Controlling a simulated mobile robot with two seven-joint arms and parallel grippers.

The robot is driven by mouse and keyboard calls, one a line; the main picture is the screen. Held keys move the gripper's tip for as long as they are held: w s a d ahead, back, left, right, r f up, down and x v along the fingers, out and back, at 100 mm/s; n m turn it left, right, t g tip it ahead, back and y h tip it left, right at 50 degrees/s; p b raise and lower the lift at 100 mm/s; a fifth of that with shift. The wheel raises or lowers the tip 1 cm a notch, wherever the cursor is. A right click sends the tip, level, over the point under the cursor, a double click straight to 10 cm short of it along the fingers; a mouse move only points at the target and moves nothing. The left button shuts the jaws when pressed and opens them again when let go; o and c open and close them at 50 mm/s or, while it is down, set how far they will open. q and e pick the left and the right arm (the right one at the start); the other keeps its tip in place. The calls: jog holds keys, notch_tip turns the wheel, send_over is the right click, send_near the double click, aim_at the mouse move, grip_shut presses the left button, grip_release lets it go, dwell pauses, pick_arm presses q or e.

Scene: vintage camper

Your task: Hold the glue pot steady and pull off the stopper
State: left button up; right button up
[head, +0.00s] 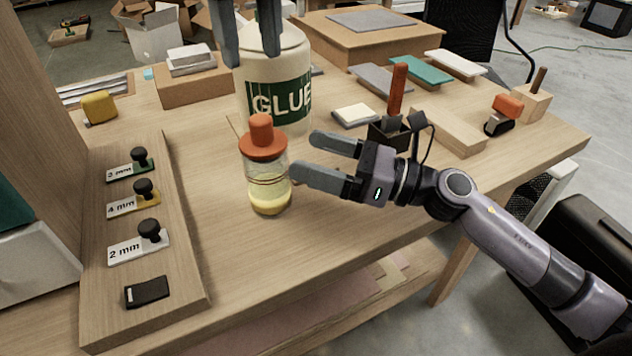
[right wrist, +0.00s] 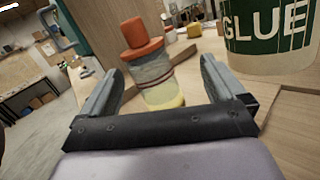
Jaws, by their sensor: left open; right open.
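The glue pot (head: 268,185) is a small clear jar with yellow glue at the bottom, upright on the workbench. Its orange-red stopper (head: 262,137) sits on top. In the right wrist view the pot (right wrist: 157,82) and stopper (right wrist: 140,37) show ahead, between the finger lines. My right gripper (head: 305,158) is open just right of the pot, with its fingers pointing at it and nothing held. My left gripper (head: 248,60) is open at the top of the head view, above and behind the pot, in front of the large glue bottle. Its arm is out of view.
A large white bottle (head: 276,95) labelled GLUE stands close behind the pot. A wooden board (head: 190,285) with black-knobbed labelled plates lies to the left. A red-handled tool (head: 397,90) stands behind my right gripper. The bench front is clear.

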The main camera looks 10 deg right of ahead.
aim_at(287, 184)
jog(key=f+n, duration=0.1)
jog(key=s+f, duration=0.1)
jog(key=f, duration=0.1)
jog(key=a+f+n+g+h, duration=0.1)
jog(key=shift+s+f+n, duration=0.25)
jog(key=shift+n, duration=0.05)
jog(key=shift+a+f, duration=0.1)
jog(key=shift+a, duration=0.15)
jog(key=x, duration=0.6)
jog(key=shift+w+a, duration=0.1)
jog(key=shift+a, duration=0.2)
